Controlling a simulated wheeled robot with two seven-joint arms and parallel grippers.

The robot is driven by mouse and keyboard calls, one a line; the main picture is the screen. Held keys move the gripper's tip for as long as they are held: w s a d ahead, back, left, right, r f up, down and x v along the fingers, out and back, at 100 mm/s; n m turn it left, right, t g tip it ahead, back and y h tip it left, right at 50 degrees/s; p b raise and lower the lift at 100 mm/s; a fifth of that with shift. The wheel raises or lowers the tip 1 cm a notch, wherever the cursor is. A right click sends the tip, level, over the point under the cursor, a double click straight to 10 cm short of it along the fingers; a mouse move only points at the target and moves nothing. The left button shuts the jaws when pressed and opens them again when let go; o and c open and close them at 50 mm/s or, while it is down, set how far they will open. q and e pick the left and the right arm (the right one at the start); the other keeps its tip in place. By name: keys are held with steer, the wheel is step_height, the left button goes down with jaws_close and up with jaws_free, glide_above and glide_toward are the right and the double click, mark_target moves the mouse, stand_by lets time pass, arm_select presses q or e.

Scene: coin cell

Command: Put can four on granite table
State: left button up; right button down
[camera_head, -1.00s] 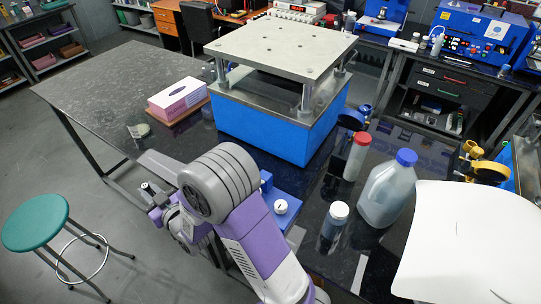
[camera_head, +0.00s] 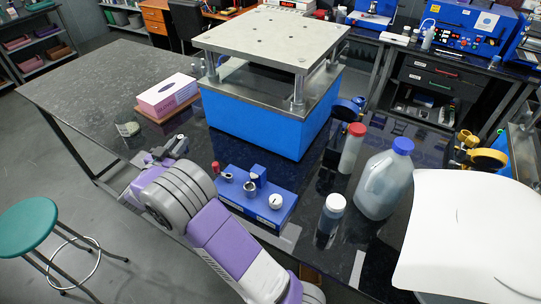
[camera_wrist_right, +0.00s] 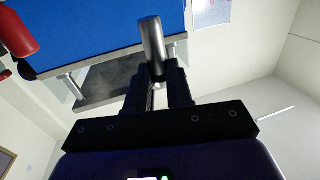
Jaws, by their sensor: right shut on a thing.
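My right gripper (camera_head: 174,148) is over the near edge of the dark speckled granite table (camera_head: 75,85), left of the blue fixture block. In the right wrist view my right gripper (camera_wrist_right: 154,78) is shut on a small metal cylinder (camera_wrist_right: 151,38), which sticks out past the fingertips. I take it for can four, but no number can be read on it. In the head view the can is too small to make out clearly. My left gripper is not in view.
The blue fixture block (camera_head: 255,196) with small metal parts stands right of my gripper. Bottles, including a jug (camera_head: 385,185), stand right. The table's left part is clear.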

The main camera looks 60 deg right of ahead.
steer(key=shift+f+b, duration=1.25)
steer(key=shift+f, duration=3.75)
steer(key=shift+f, duration=0.2)
steer(key=c, duration=1)
jaws_free()
steer(key=shift+r, duration=0.1)
steer(key=shift+r, duration=0.2)
steer(key=p+v, duration=0.1)
steer(key=v, duration=1.1)
steer(key=shift+f, duration=0.1)
